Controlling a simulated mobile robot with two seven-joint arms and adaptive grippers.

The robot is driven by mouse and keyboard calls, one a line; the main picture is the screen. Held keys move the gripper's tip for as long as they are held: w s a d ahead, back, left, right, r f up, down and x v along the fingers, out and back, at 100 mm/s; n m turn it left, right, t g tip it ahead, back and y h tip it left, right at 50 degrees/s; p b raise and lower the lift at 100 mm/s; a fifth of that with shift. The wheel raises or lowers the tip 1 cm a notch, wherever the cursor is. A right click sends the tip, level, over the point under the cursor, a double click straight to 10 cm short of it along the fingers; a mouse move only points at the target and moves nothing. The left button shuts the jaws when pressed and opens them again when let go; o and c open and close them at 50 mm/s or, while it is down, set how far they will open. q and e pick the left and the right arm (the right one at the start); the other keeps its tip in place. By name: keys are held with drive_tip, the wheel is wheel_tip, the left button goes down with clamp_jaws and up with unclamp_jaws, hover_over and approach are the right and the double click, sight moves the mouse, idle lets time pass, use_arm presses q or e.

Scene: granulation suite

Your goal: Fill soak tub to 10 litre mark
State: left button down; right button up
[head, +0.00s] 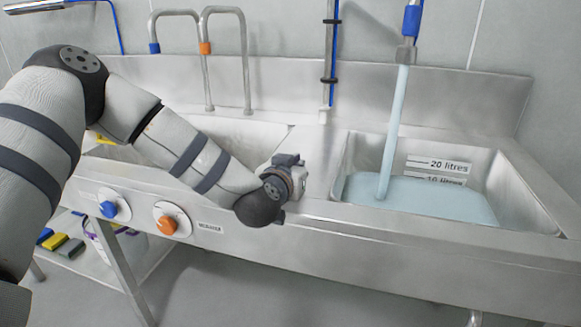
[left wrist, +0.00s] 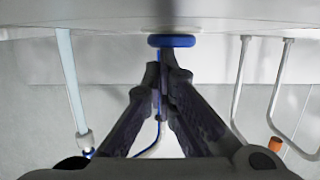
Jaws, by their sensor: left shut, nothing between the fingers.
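The soak tub (head: 535,203) is the right-hand steel basin, holding pale blue water (head: 430,198). A stream (head: 392,130) falls into it from the blue-banded spout (head: 407,45). On the back wall, the "20 litres" mark (head: 437,164) is clear of the water. The surface reaches the "10 litres" label (head: 445,180), whose lower part is cut off. My left gripper (head: 288,160) is over the deck left of the tub. The left wrist view shows its fingers (left wrist: 163,65) shut and empty, close to a blue disc (left wrist: 171,41); contact is unclear. My right gripper is out of view.
A blue knob (head: 108,209) and an orange knob (head: 166,225) are on the front panel below my left arm. Two bent taps (head: 246,60) stand behind the left basin. A vertical pipe (head: 329,70) rises behind the deck. A lower shelf (head: 90,258) holds several items.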

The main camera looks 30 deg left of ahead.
use_arm(q)
drive_tip(key=shift+f, duration=0.7)
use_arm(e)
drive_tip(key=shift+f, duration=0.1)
use_arm(q)
wheel_tip(320, 180, up, 6)
drive_tip(key=shift+s+d+f+p, duration=0.15)
drive_tip(key=shift+f+p, duration=0.1)
drive_tip(key=shift+p, duration=0.65)
drive_tip(key=v, duration=0.9)
drive_tip(key=shift+s, duration=0.2)
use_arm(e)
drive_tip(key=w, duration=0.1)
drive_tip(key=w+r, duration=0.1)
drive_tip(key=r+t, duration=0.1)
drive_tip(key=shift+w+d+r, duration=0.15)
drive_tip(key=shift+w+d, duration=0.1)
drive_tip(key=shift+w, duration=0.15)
